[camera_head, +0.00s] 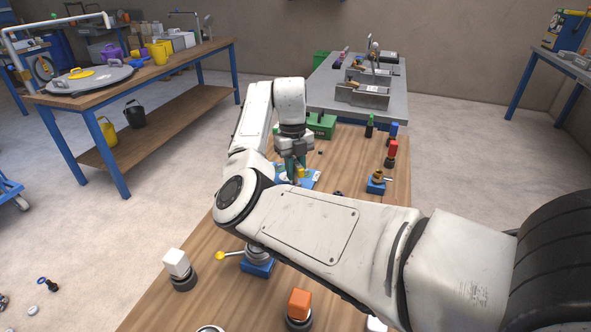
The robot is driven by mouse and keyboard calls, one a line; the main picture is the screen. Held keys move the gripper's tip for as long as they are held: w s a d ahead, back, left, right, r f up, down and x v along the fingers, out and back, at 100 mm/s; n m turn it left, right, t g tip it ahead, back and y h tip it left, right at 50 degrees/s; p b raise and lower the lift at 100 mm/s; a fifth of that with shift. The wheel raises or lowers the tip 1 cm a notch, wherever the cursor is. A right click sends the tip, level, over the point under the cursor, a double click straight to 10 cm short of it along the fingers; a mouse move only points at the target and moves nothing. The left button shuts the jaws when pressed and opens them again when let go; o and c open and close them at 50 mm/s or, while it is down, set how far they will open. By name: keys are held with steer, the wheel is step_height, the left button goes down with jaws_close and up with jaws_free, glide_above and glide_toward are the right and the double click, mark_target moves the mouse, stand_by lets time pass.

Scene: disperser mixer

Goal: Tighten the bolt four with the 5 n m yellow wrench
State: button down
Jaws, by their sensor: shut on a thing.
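My gripper (294,163) points down over the wooden table, beyond the bend of my arm. It is shut on what looks like the yellow wrench (300,172); only a small yellow part shows at the fingertips. Below it is a blue and white fixture (309,180), partly hidden by my gripper and arm. Bolt four cannot be made out, and I cannot tell whether the wrench touches a bolt.
The wooden table (350,155) also bears a blue-based fixture (376,186), a red block on a dark base (392,149), a white block (176,262), an orange block (299,304) and a green box (321,126). A grey bench (345,112) adjoins behind.

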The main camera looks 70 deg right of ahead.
mark_target(296, 162)
steer(key=shift+r+p, duration=1.65)
steer(key=shift+r, duration=0.4)
